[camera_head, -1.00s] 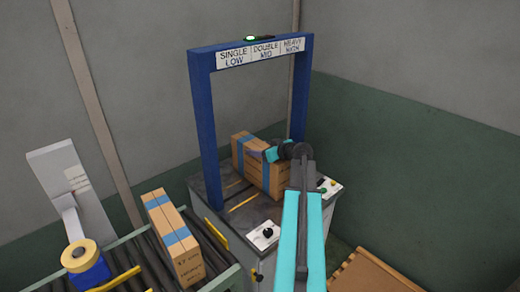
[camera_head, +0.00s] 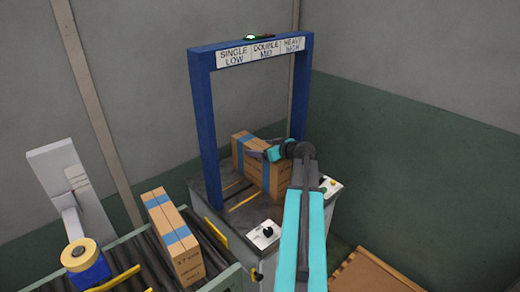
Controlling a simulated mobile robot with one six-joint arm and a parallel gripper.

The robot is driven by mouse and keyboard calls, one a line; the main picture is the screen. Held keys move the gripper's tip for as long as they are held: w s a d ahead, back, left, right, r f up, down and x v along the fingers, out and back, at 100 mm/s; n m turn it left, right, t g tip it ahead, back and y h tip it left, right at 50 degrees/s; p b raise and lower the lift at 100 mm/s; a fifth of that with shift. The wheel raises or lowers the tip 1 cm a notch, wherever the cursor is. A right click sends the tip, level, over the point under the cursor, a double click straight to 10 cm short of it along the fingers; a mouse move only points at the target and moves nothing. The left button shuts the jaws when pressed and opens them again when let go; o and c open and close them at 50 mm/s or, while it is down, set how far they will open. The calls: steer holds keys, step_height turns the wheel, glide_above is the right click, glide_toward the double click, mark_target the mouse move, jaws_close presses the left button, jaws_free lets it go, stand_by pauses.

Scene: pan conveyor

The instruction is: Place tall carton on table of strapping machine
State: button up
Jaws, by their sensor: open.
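A brown carton with blue bands (camera_head: 248,152) stands on the grey table of the strapping machine (camera_head: 211,193), under its blue arch (camera_head: 200,130). My gripper (camera_head: 258,153) is open at the carton's upper front side. My cyan and grey arm hides part of the carton's right end, and I cannot tell whether the fingers touch it. A second brown carton with blue bands (camera_head: 175,235) stands on the roller conveyor (camera_head: 143,250) at the lower left. I cannot tell for sure which of the two is the tall carton.
The arch carries a label panel (camera_head: 262,51) and a green lamp (camera_head: 257,37). A control panel with a black knob (camera_head: 264,234) sits at the table's front corner. A tape dispenser (camera_head: 82,258) is at the lower left. A wooden board (camera_head: 370,272) is at the lower right.

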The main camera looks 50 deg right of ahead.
steer(key=b+v, duration=0.2)
steer(key=v, duration=0.9)
steer(key=shift+r, duration=0.1)
steer(key=shift+s, duration=0.1)
stand_by(0.5)
